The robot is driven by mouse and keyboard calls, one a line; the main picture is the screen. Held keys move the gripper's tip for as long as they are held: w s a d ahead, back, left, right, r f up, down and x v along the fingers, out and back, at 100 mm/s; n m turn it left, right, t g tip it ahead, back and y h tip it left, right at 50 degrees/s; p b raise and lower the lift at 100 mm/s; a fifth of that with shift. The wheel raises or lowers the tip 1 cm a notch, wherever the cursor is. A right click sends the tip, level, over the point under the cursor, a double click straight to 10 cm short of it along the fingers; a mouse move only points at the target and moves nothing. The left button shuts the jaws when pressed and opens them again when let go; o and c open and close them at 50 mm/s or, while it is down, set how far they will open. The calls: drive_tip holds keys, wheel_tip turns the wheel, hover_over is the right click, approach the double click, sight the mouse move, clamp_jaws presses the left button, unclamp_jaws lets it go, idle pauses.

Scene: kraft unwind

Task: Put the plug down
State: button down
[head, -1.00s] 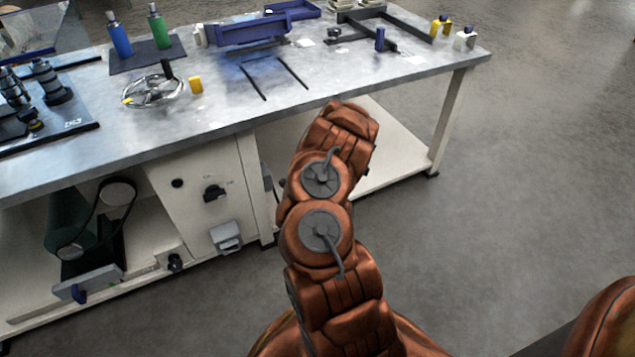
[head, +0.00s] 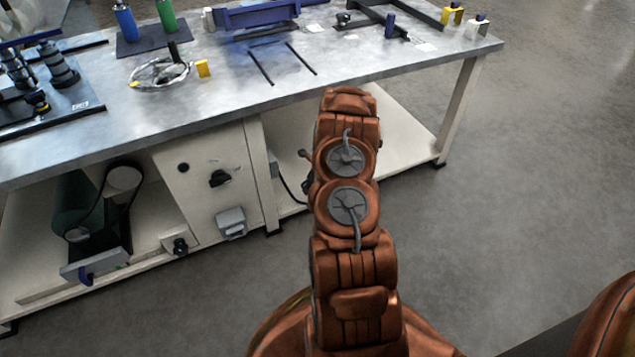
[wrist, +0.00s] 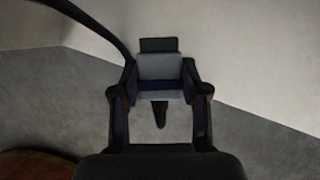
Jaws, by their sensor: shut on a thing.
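In the wrist view my gripper (wrist: 160,78) is shut on the plug (wrist: 160,67), a grey block with a dark end, held between the two fingers. A dark prong-like part shows below it. A black cord (wrist: 95,22) curves in from the upper left towards the plug. In the head view my arm hides most of the gripper and the plug. A dark cord (head: 288,188) shows left of my arm, beside the bench cabinet. Pale surface and grey floor show behind the plug; I cannot tell whether it touches either.
The workbench (head: 220,105) spans the back, with a white cabinet (head: 205,180) below it. A pale lower shelf (head: 400,140) lies behind my arm. A grey socket-like box (head: 231,222) is on the cabinet front. The floor (head: 520,210) at right is clear.

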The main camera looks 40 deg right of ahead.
drive_tip(key=d, duration=0.1)
drive_tip(key=w+d, duration=0.1)
drive_tip(key=d, duration=0.1)
drive_tip(key=w+d+b, duration=0.1)
drive_tip(key=shift+w+d+f, duration=0.1)
drive_tip(key=shift+d+f, duration=0.2)
drive_tip(key=shift+d, duration=0.1)
drive_tip(key=shift+w+d+f, duration=0.1)
drive_tip(key=shift+d, duration=0.25)
wheel_tip(320, 180, down, 4)
drive_tip(key=shift+r+b, duration=0.25)
drive_tip(key=shift+b, duration=0.8)
drive_tip(key=shift+r, duration=0.1)
drive_tip(key=shift+a, duration=0.1)
drive_tip(key=c, duration=0.6)
unclamp_jaws()
